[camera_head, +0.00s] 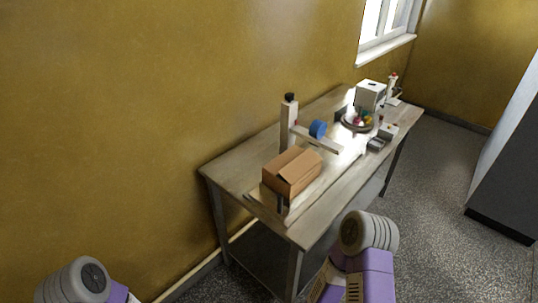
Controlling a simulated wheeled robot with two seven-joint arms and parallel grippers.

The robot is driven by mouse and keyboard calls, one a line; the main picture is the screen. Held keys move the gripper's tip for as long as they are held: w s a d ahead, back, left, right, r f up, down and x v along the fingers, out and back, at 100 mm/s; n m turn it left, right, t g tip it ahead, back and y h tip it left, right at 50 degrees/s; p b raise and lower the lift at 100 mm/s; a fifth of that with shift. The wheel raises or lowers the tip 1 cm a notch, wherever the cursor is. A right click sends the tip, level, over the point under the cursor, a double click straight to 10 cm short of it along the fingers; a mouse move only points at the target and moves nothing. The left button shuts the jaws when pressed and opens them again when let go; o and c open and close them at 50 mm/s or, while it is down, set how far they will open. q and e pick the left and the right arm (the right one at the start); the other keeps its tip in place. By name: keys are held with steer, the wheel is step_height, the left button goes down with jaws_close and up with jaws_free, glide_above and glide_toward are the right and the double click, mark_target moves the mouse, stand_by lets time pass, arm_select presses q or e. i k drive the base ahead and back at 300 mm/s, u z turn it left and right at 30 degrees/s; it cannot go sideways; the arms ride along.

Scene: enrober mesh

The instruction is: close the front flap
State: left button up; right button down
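A brown cardboard box (300,180) sits near the close end of a long metal table (233,178). Its top panels are lighter, with a dark line or gap near its left side. The box is small in the view, so I cannot tell which flap is the front one or how far each is folded. Of my arms, only rounded grey joints and purple links show, at the bottom left and bottom centre, apart from the box. Neither gripper is in the picture.
An upright post with a dark top (289,122) and a blue roll (318,129) on an arm stand behind the box. Farther along are a round tray (346,124) with colourful items and a white box (370,94).

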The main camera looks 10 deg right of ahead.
mark_target(294, 170)
steer(key=u, duration=0.7)
steer(key=i, duration=0.5)
